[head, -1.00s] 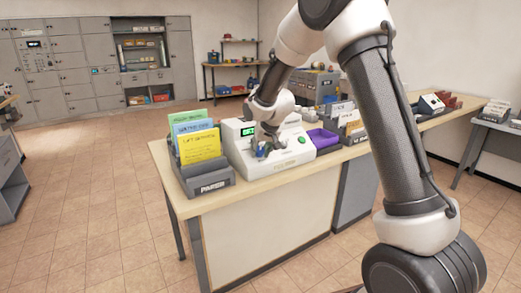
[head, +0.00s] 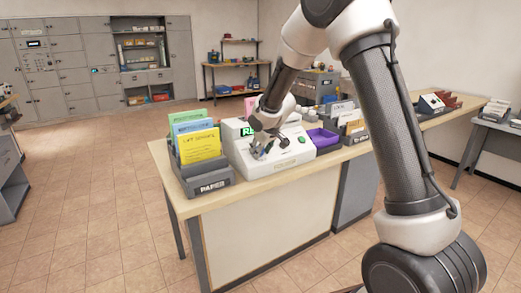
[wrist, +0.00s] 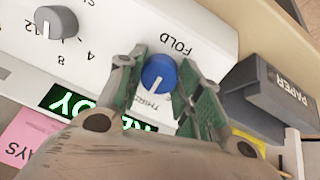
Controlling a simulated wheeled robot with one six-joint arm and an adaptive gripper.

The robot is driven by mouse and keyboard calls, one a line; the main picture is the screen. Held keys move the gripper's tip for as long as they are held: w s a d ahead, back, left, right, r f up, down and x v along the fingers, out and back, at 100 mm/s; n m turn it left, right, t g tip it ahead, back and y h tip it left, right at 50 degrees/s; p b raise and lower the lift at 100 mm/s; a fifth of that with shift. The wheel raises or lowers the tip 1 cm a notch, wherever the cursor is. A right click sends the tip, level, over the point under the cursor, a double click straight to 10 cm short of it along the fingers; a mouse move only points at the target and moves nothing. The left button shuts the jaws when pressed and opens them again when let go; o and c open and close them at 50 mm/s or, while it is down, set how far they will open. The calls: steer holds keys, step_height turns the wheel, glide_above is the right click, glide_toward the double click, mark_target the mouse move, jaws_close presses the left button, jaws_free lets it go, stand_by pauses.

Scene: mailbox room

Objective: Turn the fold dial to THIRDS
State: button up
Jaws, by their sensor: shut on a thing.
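The blue fold dial (wrist: 159,74) with a white pointer line sits on the white folding machine (wrist: 205,22). The word FOLD is printed beside it, upside down in the wrist view. The pointer line aims at the partly hidden word THIRDS (wrist: 153,101). My gripper (wrist: 163,82) is shut on the dial, one green-padded finger on each side. In the head view my gripper (head: 260,150) is at the front panel of the machine (head: 285,168), and the dial is mostly hidden. The green display (wrist: 75,102) reads READY.
A grey dial (wrist: 56,22) with numbers is on the same panel. The grey PAPER holder (head: 207,186) with coloured sheets stands close left of the machine. A green button (head: 302,140) and a purple tray (head: 323,138) are to the right of my gripper.

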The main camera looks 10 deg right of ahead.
stand_by(0.3)
steer(key=o, duration=1.1)
steer(key=shift+c, duration=0.2)
steer(key=shift+r, duration=0.1)
steer(key=v, duration=1.1)
steer(key=shift+s+r, duration=0.25)
steer(key=shift+s, duration=0.1)
steer(key=shift+d, duration=0.1)
